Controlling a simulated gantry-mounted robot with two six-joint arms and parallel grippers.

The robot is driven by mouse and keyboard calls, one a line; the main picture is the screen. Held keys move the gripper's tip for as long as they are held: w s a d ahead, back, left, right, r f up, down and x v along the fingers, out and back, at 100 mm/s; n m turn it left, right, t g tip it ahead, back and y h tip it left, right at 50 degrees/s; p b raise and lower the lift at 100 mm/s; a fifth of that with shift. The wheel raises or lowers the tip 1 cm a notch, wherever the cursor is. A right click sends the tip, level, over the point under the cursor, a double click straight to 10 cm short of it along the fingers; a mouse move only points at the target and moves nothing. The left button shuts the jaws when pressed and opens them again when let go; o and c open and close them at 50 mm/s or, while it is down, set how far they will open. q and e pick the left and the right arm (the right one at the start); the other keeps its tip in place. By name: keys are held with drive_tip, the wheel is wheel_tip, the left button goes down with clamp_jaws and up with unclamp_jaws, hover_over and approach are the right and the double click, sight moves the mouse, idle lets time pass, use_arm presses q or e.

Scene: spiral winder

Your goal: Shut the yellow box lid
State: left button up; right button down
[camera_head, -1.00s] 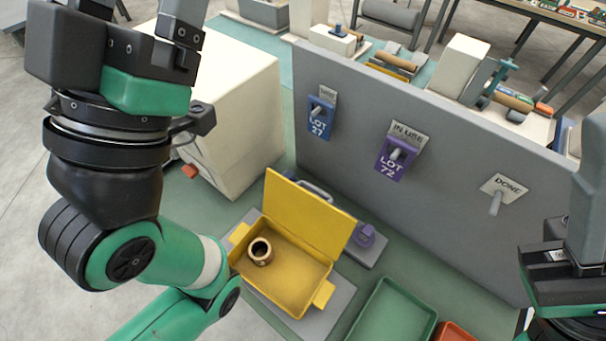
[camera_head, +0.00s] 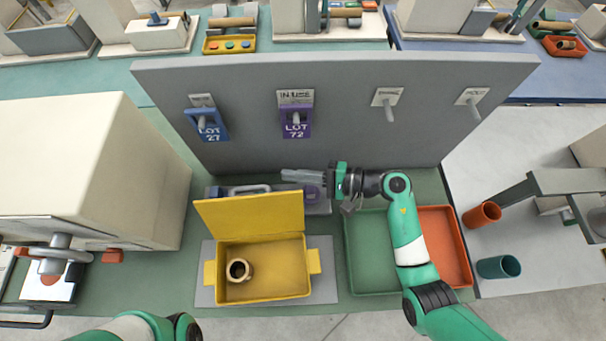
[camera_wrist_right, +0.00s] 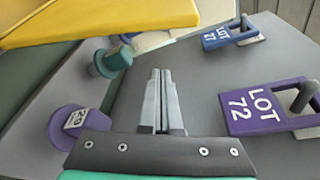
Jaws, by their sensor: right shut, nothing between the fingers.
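The yellow box (camera_head: 309,287) stands on a grey plate, with a brown ring-like part (camera_head: 239,270) inside. Its yellow lid (camera_head: 252,218) is open and stands up, tilted back, along the box's far side. The lid also shows at the upper left of the right wrist view (camera_wrist_right: 100,18). My right gripper (camera_head: 284,175) is shut and empty, behind the lid near its right end, pointing left. Its closed fingers show in the right wrist view (camera_wrist_right: 160,72), apart from the lid. My left gripper is out of view; only part of that arm shows at the bottom.
A grey upright panel (camera_head: 350,130) with hanging tags stands close behind my right gripper. A purple-knobbed item (camera_wrist_right: 75,125) is near the fingers. A green tray (camera_head: 371,255) and an orange tray (camera_head: 447,245) lie right of the box. A large cream machine (camera_head: 80,170) is left.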

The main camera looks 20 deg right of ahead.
sight(255, 209)
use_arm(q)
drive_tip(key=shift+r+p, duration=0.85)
use_arm(e)
drive_tip(key=a, duration=0.2)
drive_tip(key=a+r, duration=0.1)
drive_tip(key=a, duration=0.2)
drive_tip(key=shift+s+a+r, duration=0.1)
drive_tip(key=shift+s+a, duration=0.1)
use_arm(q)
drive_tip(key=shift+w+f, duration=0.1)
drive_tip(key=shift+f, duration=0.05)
